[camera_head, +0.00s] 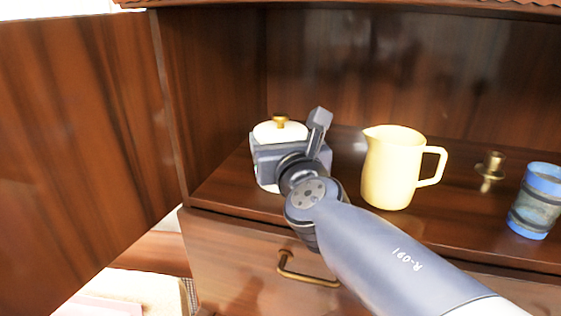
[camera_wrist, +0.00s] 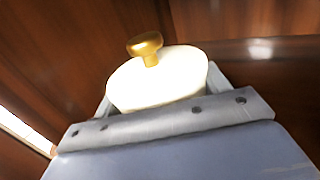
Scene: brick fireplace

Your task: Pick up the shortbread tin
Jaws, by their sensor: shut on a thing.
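The shortbread tin (camera_head: 278,132) appears to be the white, round, lidded container with a gold knob, at the left of the cabinet shelf in the head view. It fills the middle of the wrist view (camera_wrist: 158,80), with its knob at the top. My gripper (camera_head: 284,154) is shut on the tin, with a finger along each side of it. The gripper body hides most of the tin's front and lower part. I cannot tell whether its base touches the shelf.
A pale yellow jug (camera_head: 391,168) stands close to the right of my gripper. A small brass object (camera_head: 490,168) and a blue-banded cup (camera_head: 536,201) are farther right on the shelf (camera_head: 240,194). An open cabinet door (camera_head: 80,140) is at the left. A brass drawer handle (camera_head: 305,277) is below.

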